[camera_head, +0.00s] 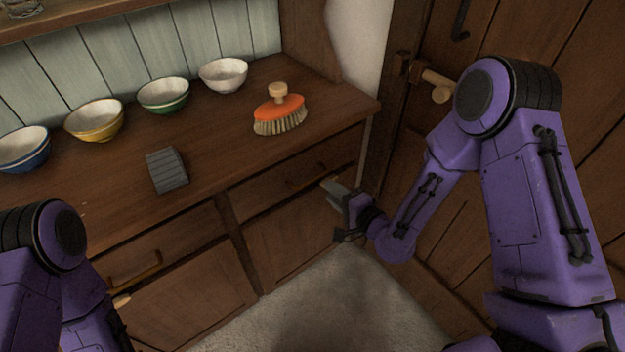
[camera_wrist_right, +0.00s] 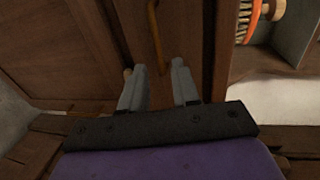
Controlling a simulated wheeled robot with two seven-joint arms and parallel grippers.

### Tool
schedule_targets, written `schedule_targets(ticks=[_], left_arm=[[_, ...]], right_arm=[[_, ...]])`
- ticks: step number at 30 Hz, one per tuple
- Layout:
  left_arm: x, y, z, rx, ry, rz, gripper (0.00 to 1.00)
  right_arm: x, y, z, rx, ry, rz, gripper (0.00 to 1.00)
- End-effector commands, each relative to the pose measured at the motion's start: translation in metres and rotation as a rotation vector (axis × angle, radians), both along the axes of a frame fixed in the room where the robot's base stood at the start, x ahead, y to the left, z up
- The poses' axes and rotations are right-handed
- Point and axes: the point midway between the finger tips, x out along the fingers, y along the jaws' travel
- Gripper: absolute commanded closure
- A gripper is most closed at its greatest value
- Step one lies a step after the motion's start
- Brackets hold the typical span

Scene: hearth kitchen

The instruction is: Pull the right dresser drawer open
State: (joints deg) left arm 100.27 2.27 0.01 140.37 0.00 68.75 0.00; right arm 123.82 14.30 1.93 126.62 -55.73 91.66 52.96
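The right dresser drawer (camera_head: 262,192) is a dark wood front under the worktop and looks shut. Its brass bar handle (camera_head: 306,177) shows on the front; it also shows in the right wrist view, where the handle (camera_wrist_right: 156,36) lies ahead of the fingers, roughly in line with the gap. My right gripper (camera_head: 337,212) is in front of the drawer, just right of and below the handle. Its grey fingers (camera_wrist_right: 157,84) are apart with nothing between them, and appear short of the handle. My left arm is at the lower left; its gripper is not visible.
The left drawer has a brass handle (camera_head: 135,270). On the worktop (camera_head: 215,150) are several bowls, an orange brush (camera_head: 279,115) and a grey ridged block (camera_head: 167,170). A plank door (camera_head: 440,170) with a wooden latch stands close on the right. The floor (camera_head: 330,300) in front is clear.

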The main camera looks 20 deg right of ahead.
Motion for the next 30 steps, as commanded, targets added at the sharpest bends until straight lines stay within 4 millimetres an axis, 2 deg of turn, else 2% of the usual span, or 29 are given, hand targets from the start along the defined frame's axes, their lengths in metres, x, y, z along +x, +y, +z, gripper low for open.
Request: schedule_targets(ticks=[6,12,15,22,23,25,26,30], left_arm=[[0.0,0.0,0.007,0.0,0.0,0.0,0.57],[0.0,0.0,0.009,0.0,0.0,0.0,0.57],[0.0,0.0,0.009,0.0,0.0,0.0,0.57],[0.0,0.0,0.009,0.0,0.0,0.0,0.57],[0.0,0.0,0.009,0.0,0.0,0.0,0.57],[0.0,0.0,0.009,0.0,0.0,0.0,0.57],[0.0,0.0,0.009,0.0,0.0,0.0,0.57],[0.0,0.0,0.009,0.0,0.0,0.0,0.57]], right_arm=[[0.045,0.017,-0.01,-0.007,0.002,0.002,0.7],[0.074,0.028,-0.018,-0.007,0.004,0.001,0.7],[0.081,0.03,-0.02,-0.006,0.004,0.0,0.7],[0.082,0.031,-0.021,-0.007,0.006,0.0,0.7],[0.082,0.031,-0.021,-0.007,0.006,0.0,0.73],[0.082,0.03,-0.02,-0.007,0.006,0.0,0.96],[0.082,0.03,-0.021,-0.007,0.006,0.0,1.0],[0.082,0.03,-0.021,-0.007,0.006,0.0,1.0]])
